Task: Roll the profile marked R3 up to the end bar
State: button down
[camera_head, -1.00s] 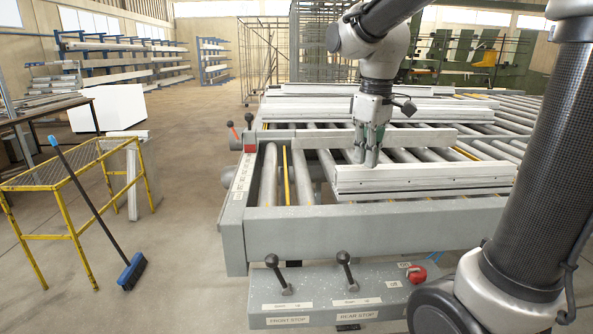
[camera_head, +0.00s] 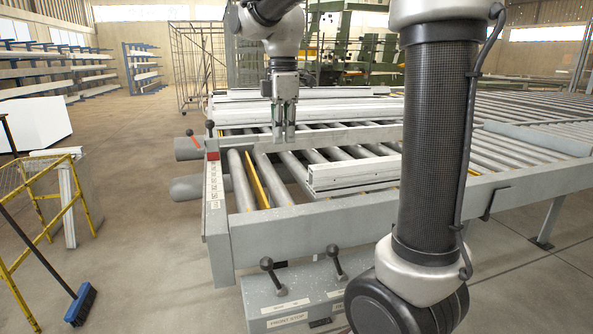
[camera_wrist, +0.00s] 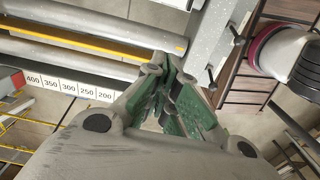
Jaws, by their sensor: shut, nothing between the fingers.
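A pale profile (camera_head: 352,173) lies across the rollers near the front of the bench. No R3 mark is legible on it. More pale profiles (camera_head: 310,112) lie further back. A grey crossbar (camera_head: 345,135) spans the rollers between them; I cannot tell whether it is the end bar. My gripper (camera_head: 284,138) is shut and empty, pointing down above the rollers, to the left of the front profile and apart from it. In the wrist view the green-padded fingers (camera_wrist: 178,88) are together, with no profile between them.
A yellow strip (camera_head: 257,181) runs between rollers. A scale strip (camera_wrist: 70,87) reads 400 to 200. Levers (camera_head: 268,266) stand on the front control box. A grey profile (camera_head: 537,138) lies on the right. A yellow stand (camera_head: 72,215) and broom (camera_head: 80,303) are left.

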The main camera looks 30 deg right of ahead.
notch_tip(320, 180, down, 10)
jog(key=shift+d+f, duration=0.15)
jog(key=shift+f, duration=0.05)
jog(key=shift+s+d+r, duration=0.1)
jog(key=shift+s+d, duration=0.1)
jog(key=shift+d, duration=0.75)
jog(key=shift+s+d+r, duration=0.1)
jog(key=shift+s+d, duration=0.1)
jog(key=shift+d, duration=0.7)
